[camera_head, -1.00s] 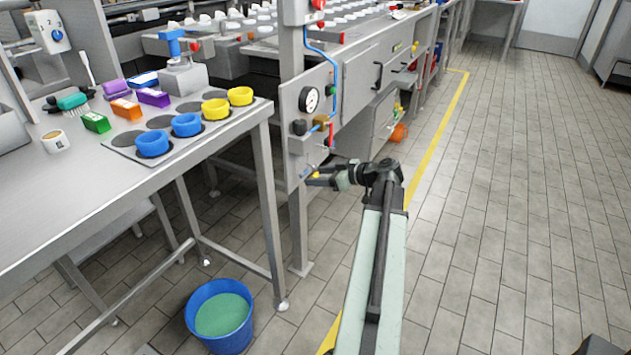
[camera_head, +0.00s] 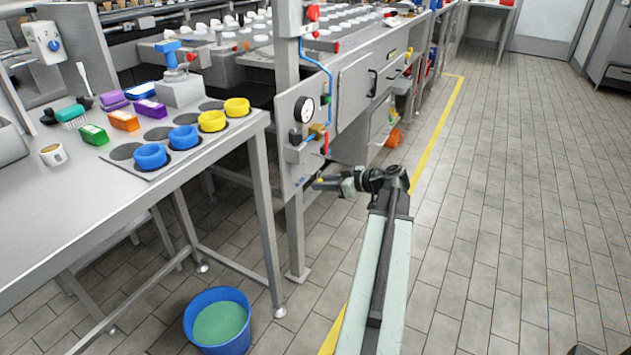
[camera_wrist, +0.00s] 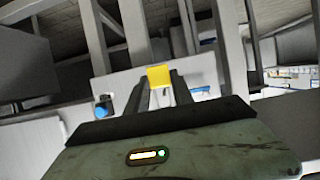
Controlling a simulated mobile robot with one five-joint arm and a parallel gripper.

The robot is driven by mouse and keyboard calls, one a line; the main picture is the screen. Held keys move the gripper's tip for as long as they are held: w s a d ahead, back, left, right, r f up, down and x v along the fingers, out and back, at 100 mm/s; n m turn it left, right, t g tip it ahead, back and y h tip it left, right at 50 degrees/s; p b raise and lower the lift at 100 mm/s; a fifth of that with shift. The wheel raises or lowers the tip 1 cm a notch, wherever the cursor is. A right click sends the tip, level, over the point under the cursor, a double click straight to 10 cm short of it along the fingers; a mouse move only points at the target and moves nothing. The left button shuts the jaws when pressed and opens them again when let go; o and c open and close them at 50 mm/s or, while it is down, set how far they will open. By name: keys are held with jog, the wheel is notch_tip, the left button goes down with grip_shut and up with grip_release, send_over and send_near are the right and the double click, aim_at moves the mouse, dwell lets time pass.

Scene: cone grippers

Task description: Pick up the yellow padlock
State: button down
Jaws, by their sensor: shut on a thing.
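The yellow padlock (camera_wrist: 158,76) shows in the wrist view as a small yellow block between the fingertips of my gripper (camera_wrist: 159,88). The two dark fingers are shut on it, one on each side. Its shackle cannot be made out. In the head view my gripper (camera_head: 320,184) is beside the lower right part of the grey valve panel (camera_head: 290,165).
A pressure gauge (camera_head: 304,109) and a blue and red pipe run on the panel close to my gripper. A steel table (camera_head: 60,215) with colored rings stands left. A blue bucket (camera_head: 190,325) is on the floor. The tiled floor (camera_head: 510,210) at right is clear.

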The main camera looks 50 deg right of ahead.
jog(key=s+d, duration=0.3)
jog(key=s, duration=1.1)
jog(key=shift+s+d, duration=0.25)
jog(key=shift+s, duration=0.1)
jog(key=shift+s, duration=0.1)
